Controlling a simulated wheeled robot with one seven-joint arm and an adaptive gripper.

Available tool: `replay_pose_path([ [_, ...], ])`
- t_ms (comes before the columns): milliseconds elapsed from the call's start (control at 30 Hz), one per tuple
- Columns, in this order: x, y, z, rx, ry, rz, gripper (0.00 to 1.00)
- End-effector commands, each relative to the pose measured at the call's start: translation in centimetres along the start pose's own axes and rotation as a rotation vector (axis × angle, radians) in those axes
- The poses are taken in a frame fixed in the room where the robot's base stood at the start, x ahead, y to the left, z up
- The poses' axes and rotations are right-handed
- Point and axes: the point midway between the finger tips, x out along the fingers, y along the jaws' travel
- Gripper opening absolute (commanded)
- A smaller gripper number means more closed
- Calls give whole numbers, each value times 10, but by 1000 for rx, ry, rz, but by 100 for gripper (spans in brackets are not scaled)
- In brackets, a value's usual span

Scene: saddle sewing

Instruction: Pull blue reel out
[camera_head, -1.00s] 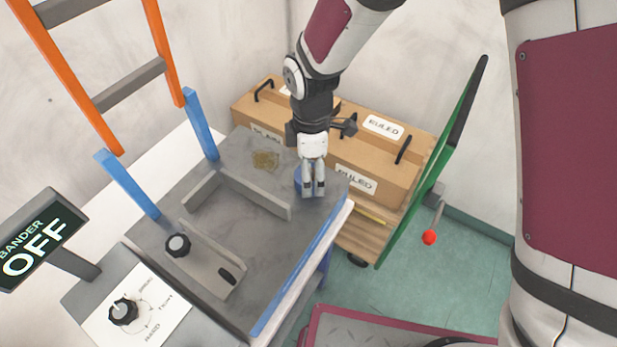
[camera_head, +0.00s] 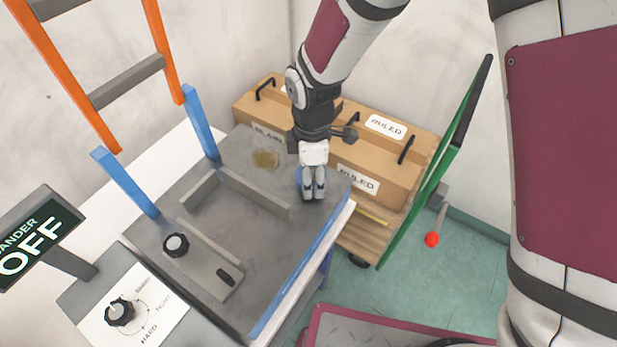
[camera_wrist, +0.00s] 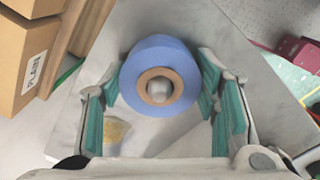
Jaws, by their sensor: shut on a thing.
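The blue reel (camera_wrist: 181,66) has a brown core and sits around a grey peg (camera_wrist: 158,89) in the wrist view. My gripper (camera_wrist: 163,100) has green-padded fingers on both sides of the reel and is shut on it. In the head view my gripper (camera_head: 313,194) is low at the far right corner of the grey table (camera_head: 225,225). There the blue reel (camera_head: 299,178) shows only as a sliver behind the fingers; the rest is hidden.
Wooden boxes (camera_head: 375,160) with labels stand on a cart behind the table, close to my arm. A green board (camera_head: 435,190) rises at the cart's right. A low grey L-shaped fence (camera_head: 255,194) and a black knob (camera_head: 175,245) are on the table.

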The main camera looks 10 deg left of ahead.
Motion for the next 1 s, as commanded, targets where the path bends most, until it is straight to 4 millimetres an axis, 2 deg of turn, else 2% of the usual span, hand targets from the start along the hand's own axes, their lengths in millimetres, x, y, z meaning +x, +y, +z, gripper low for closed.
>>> replay_pose_path([
  [1000,-27,0,0,1,1,1,22],
])
